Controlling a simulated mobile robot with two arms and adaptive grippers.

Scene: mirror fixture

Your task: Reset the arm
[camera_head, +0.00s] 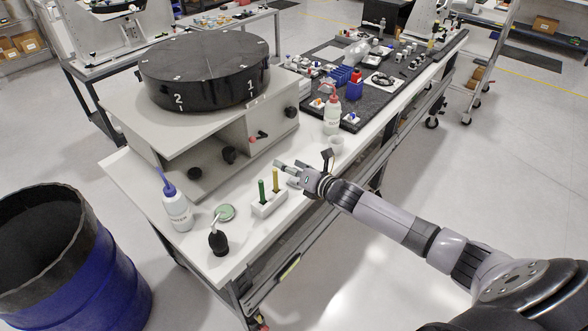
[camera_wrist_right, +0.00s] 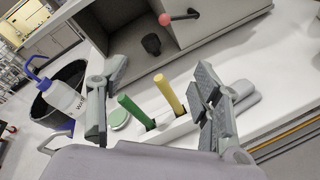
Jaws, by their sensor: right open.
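My right arm (camera_head: 400,222) comes in from the right in the head view. Its right gripper (camera_head: 283,167) is over the front edge of the white workbench, just right of a small white holder (camera_head: 268,206). The holder carries a green stick (camera_head: 261,190) and a yellow stick (camera_head: 275,180). In the right wrist view the gripper (camera_wrist_right: 155,105) is open, with its fingers apart. The green stick (camera_wrist_right: 135,110) and yellow stick (camera_wrist_right: 168,93) show between the fingers, beyond them and not gripped. My left gripper is in neither view.
A grey fixture with a black disc (camera_head: 205,72) stands on the bench. A water bottle (camera_head: 177,207), green lid (camera_head: 225,212) and black-handled brush (camera_head: 218,241) are left of the holder. A white bottle (camera_head: 332,117) and cup (camera_head: 336,143) are behind my gripper. A blue barrel (camera_head: 75,285) stands on the floor.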

